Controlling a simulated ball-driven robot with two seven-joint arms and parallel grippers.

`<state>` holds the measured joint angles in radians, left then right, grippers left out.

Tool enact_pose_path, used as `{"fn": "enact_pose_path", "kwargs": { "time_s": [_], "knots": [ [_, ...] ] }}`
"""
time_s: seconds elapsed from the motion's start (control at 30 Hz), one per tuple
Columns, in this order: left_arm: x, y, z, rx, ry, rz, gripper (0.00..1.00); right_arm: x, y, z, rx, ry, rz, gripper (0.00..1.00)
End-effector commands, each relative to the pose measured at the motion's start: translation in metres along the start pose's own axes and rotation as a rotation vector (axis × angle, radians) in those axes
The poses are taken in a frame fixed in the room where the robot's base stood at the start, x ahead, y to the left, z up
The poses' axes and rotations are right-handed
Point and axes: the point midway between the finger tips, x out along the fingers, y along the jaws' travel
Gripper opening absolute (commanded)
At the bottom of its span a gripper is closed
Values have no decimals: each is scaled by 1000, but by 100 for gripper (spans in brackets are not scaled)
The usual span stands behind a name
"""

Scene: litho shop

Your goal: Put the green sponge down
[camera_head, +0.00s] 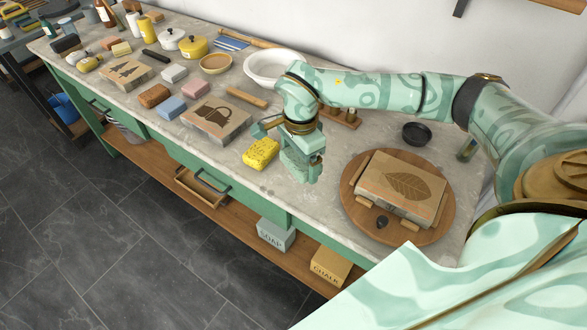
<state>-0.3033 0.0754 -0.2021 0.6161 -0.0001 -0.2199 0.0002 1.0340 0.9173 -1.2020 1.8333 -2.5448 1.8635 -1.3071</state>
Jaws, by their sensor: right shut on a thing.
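My right gripper (301,157) reaches in from the right and points down over the front part of the stone worktop. It is shut on a green block, the green sponge (300,169). The sponge's colour is close to that of my gripper, so its outline is hard to make out. I cannot tell whether its underside touches the worktop. A yellow sponge (261,153) lies just left of my right gripper, near the front edge. My left gripper is not in view.
A round wooden board (353,214) with a leaf-printed stone (402,187) stands on the right. A jug-printed stone (216,118) lies to the left. A white basin (262,68) and a dark bowl (416,133) are farther back. The worktop (318,205) is bare between gripper and board.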

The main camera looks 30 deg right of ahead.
Motion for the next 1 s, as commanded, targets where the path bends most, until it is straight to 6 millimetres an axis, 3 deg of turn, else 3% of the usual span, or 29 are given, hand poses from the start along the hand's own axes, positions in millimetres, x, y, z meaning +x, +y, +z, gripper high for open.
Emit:
{"fn": "enact_pose_path", "kwargs": {
  "time_s": [0.03, 0.2, 0.37, 0.53, 0.9, 0.93, 1.0],
  "knots": [
    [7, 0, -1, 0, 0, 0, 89, 15, -8, -2, 3, -1, 4, 68],
    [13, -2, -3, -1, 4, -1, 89, 32, -24, -6, 1, -2, 1, 68],
    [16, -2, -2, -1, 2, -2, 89, 42, -32, -9, 0, 0, 1, 68],
    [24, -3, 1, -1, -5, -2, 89, 70, -31, -8, -1, -1, 4, 68],
    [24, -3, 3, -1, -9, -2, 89, 73, -31, -9, -1, 0, 1, 68],
    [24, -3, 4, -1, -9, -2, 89, 74, -31, -9, -1, 0, 1, 88],
    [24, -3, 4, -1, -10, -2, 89, 73, -31, -9, -1, 0, 1, 100]
  ]
}}
